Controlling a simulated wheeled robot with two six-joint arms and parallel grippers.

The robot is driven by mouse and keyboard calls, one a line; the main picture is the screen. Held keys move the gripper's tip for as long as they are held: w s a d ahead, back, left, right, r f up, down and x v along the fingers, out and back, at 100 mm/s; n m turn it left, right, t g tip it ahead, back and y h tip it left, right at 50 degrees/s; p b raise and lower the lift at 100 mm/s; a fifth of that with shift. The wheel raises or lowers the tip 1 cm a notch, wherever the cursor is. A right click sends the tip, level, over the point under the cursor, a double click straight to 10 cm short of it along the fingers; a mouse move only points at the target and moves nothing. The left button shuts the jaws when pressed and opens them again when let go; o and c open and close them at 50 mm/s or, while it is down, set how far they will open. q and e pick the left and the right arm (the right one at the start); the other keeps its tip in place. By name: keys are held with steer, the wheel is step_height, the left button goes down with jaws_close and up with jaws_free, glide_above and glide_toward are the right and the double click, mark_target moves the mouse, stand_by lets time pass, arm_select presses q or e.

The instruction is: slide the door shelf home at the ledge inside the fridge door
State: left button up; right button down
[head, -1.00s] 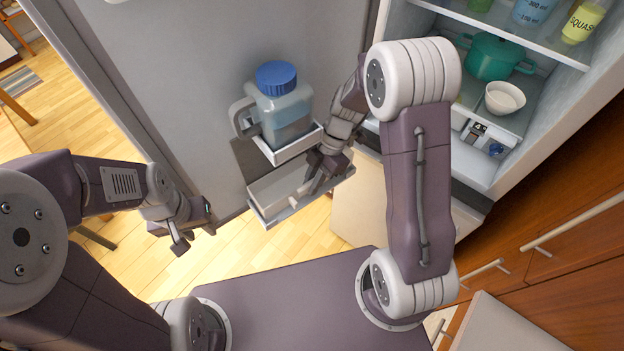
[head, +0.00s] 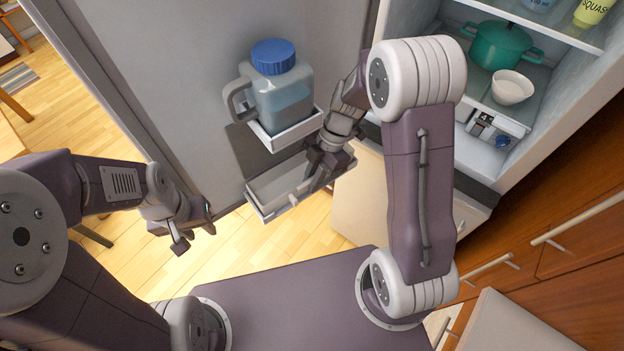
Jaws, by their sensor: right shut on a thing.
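The door shelf (head: 275,191) is a pale, shallow, open tray in the head view, below the jug on the fridge door (head: 190,85). My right gripper (head: 325,180) is shut on its right part, and its fingers cover some of that end. The shelf is off the floor and close to the door's inner face. A darker patch (head: 243,150) shows on the door behind and above it. I cannot make out the ledge or whether the shelf touches it. My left gripper (head: 196,232) is empty, off to the left, with its fingers apart.
A blue-lidded water jug (head: 280,95) stands in a white upper door shelf (head: 290,137) just above the held shelf. The open fridge at right holds a green pot (head: 497,46) and a white bowl (head: 512,87). Wooden drawers (head: 575,225) stand at right.

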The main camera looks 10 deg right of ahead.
steer(key=shift+f, duration=0.3)
steer(key=shift+f+b, duration=0.2)
steer(key=shift+b, duration=0.3)
steer(key=c, duration=1.3)
jaws_free()
steer(key=b+v, duration=0.1)
steer(key=v, duration=0.8)
